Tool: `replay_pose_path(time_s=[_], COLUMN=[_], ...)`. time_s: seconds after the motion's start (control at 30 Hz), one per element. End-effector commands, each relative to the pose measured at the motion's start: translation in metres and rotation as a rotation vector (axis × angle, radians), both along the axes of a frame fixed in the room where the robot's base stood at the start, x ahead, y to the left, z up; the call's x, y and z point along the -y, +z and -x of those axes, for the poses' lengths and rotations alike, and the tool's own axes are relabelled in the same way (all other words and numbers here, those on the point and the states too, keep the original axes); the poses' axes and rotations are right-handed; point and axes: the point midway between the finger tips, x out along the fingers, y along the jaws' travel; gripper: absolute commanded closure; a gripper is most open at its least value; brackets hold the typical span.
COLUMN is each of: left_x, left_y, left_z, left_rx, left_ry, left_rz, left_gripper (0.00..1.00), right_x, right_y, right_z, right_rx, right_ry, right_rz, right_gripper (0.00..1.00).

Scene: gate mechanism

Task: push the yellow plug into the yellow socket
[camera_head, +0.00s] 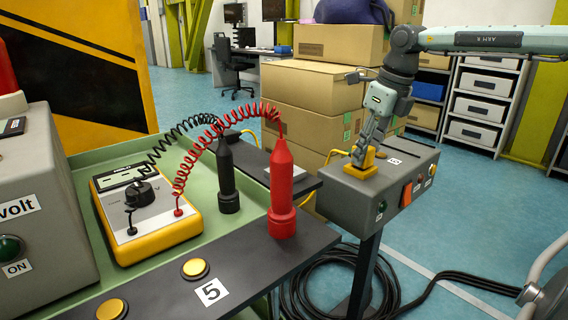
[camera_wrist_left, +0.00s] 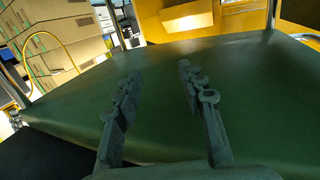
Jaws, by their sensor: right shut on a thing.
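The yellow plug (camera_head: 363,158) is in the head view, on top of the grey control box (camera_head: 345,192) at the right. My right gripper (camera_head: 367,148) reaches down from above and is shut on the plug. The plug is upright, low against the box top. The yellow socket is not distinguishable beneath the plug, so I cannot tell how deep the plug sits. My left gripper (camera_wrist_left: 160,92) shows only in the left wrist view, with its two fingers apart and nothing between them, above a green surface (camera_wrist_left: 235,75).
A yellow multimeter (camera_head: 150,210) with coiled leads lies on the green bench. A black probe (camera_head: 228,180) and a red probe (camera_head: 282,190) stand near the bench edge. Cardboard boxes (camera_head: 310,90) are stacked behind the control box. Black cables lie on the floor.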

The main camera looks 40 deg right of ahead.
Motion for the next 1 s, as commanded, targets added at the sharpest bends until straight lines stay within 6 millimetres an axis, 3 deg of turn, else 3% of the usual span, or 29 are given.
replay_pose_path(time_s=[0.9,0.93,1.0], left_x=[0.0001,0.0001,0.0001], left_y=[-0.0034,-0.0034,-0.0034], left_z=[0.0,0.0,0.0], left_rx=[0.0,0.0,0.0], left_ry=[0.0,0.0,0.0], left_rz=[0.0,0.0,0.0], left_gripper=[0.6,0.6,0.6], right_x=[0.0,0.0,0.0], right_y=[-0.0073,-0.0074,-0.0075], right_z=[-0.0001,-0.0001,0.0], right_rx=[0.0,0.0,0.0], right_ry=[0.0,0.0,0.0], right_rz=[0.0,0.0,-0.001], right_gripper=[1.0,0.72,0.72])
